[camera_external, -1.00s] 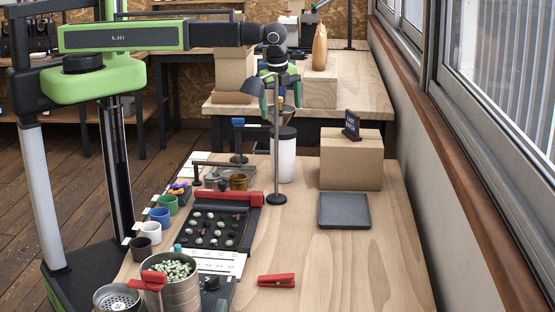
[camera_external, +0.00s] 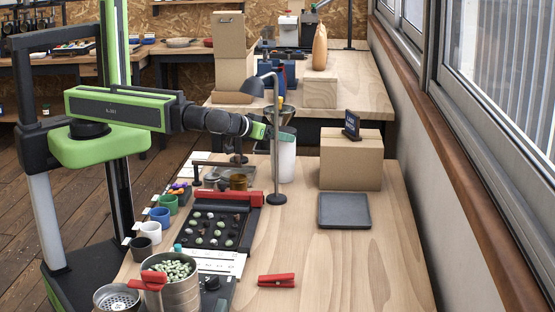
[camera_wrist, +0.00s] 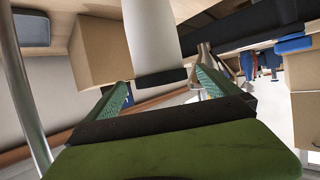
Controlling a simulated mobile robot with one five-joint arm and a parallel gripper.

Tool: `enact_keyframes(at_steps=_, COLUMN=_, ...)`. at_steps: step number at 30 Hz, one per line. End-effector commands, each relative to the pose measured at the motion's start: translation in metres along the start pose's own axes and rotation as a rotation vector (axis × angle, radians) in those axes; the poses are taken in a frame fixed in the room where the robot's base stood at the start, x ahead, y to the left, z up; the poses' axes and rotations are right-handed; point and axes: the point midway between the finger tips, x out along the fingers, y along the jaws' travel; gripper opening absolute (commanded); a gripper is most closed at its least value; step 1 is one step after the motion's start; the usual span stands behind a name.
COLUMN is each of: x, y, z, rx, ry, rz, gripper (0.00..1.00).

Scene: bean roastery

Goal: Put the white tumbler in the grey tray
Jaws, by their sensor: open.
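The white tumbler (camera_external: 285,163) stands upright on the table, behind the lamp's pole. My gripper (camera_external: 281,134) is open at the height of the tumbler's top in the external view. In the wrist view, which is turned over, the tumbler (camera_wrist: 152,35) has a dark lid (camera_wrist: 160,78) at its lower end. The lid lies in line with the gap between my two green fingers (camera_wrist: 161,86); I cannot tell whether they touch it. The grey tray (camera_external: 344,211) lies flat and empty to the right, and shows at the wrist view's upper left (camera_wrist: 31,29).
A lamp with a thin pole (camera_external: 276,165) stands close to the tumbler. A cardboard box (camera_external: 350,161) with a small dark sign stands behind the tray. A black board with a red bar (camera_external: 222,202) lies on the left. The table's front right is clear.

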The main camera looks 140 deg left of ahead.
Motion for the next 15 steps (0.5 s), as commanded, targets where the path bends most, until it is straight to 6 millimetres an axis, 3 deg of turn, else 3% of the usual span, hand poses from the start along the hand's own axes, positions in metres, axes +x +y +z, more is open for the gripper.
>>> enact_keyframes(at_steps=10, x=0.017, y=0.0, z=0.0, rx=0.0, ry=-0.002, rz=-0.002, gripper=1.0)
enact_keyframes(at_steps=15, x=0.044, y=0.0, z=0.002, rx=0.001, ry=-0.002, rz=-0.004, gripper=1.0)
